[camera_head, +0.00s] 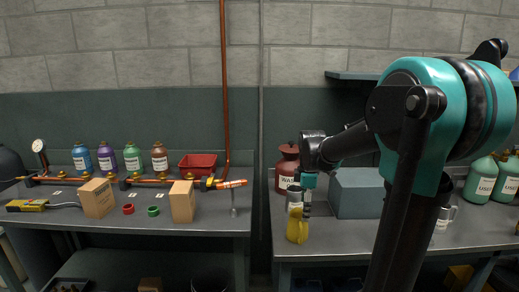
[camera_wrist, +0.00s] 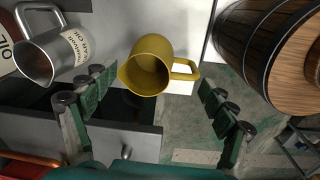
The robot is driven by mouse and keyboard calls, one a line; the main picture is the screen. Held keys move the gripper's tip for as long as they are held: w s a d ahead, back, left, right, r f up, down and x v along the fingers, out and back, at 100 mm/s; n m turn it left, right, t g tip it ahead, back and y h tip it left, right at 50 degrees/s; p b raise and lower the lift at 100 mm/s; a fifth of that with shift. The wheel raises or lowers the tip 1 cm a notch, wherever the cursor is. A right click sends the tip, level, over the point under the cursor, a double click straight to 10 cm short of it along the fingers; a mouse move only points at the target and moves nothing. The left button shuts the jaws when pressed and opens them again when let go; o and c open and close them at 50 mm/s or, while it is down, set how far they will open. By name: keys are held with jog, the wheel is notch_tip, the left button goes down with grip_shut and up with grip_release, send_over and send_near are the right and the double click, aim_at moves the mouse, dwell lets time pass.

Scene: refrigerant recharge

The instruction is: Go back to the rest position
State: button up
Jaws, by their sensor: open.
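My gripper (camera_head: 308,188) hangs from my teal and black arm over the front of the right bench, with its fingers pointing down. In the wrist view my gripper (camera_wrist: 155,90) has its green fingers spread wide apart, with nothing clasped. A yellow jug (camera_head: 297,229) stands near the bench's front edge, below and slightly left of the gripper. In the wrist view the yellow jug (camera_wrist: 148,52) appears between and beyond the fingers, its handle to the right. Whether a finger touches it cannot be told.
A metal mug (camera_head: 295,198) stands behind the jug; a red container (camera_head: 287,166) and blue-grey box (camera_head: 357,194) are farther back. Green bottles (camera_head: 481,179) stand at right. The left bench holds several bottles, cardboard boxes (camera_head: 183,202) and a red bin (camera_head: 198,164). A wooden barrel (camera_wrist: 270,45) shows in the wrist view.

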jog(key=s+d+f+m+t, duration=0.1)
jog(key=s+f+m, duration=0.5)
jog(key=s+m, duration=0.2)
jog(key=s+d+f+m+t, duration=0.2)
jog(key=s+f+m, duration=0.3)
jog(key=s, duration=0.5)
jog(key=m, duration=0.2)
jog(key=shift+f+m, duration=0.35)
jog(key=shift+m, duration=0.05)
